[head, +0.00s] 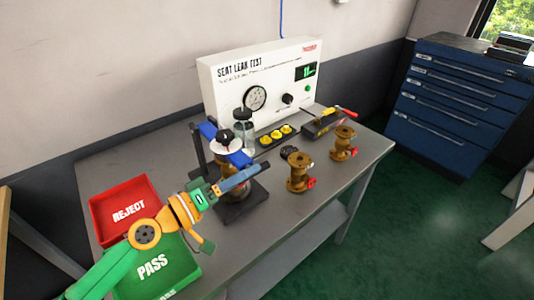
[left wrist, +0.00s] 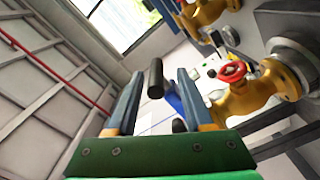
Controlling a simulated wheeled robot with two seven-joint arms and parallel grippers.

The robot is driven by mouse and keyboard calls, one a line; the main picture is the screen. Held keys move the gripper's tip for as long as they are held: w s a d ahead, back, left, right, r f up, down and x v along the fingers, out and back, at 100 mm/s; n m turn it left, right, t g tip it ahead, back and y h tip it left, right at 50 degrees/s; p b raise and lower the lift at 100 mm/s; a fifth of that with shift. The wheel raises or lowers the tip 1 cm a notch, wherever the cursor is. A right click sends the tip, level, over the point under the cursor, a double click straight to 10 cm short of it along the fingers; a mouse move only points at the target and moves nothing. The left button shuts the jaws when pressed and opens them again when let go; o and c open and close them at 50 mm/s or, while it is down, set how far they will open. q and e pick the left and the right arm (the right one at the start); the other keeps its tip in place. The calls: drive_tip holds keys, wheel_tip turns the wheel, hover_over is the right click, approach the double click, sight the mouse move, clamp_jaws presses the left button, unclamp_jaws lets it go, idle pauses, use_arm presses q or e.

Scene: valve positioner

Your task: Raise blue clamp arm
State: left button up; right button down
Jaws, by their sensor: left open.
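The blue clamp arm (head: 208,130) sits at the top of a dark clamp stand (head: 240,208) on the bench. A white and black knob (head: 225,141) is near its middle. My left gripper (head: 255,171) is in front of the stand and hides part of it. In the left wrist view, my left gripper (left wrist: 158,80) is open. A black cylindrical handle (left wrist: 154,78) shows between its fingers, with blue of the clamp arm (left wrist: 176,102) just beyond. I cannot tell whether the fingers touch the handle. My right gripper is not in view.
Brass valves (head: 299,176) (head: 343,144) stand right of the stand. The seat leak tester (head: 225,95), a clear bottle (head: 243,128) and a yellow-button strip (head: 277,136) are behind. Red reject (head: 112,190) and green pass (head: 185,262) bins are at left. The bench's front right is clear.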

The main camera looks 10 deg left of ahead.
sight(263, 164)
use_arm(q)
drive_tip(key=p+x, duration=0.1)
drive_tip(key=x, duration=0.4)
drive_tip(key=shift+s+d, duration=0.1)
drive_tip(key=shift+d, duration=0.05)
drive_tip(key=shift+s+r, duration=0.1)
drive_tip(key=shift+s, duration=0.1)
drive_tip(key=shift+c, duration=0.7)
clamp_jaws()
drive_tip(key=shift+r, duration=0.1)
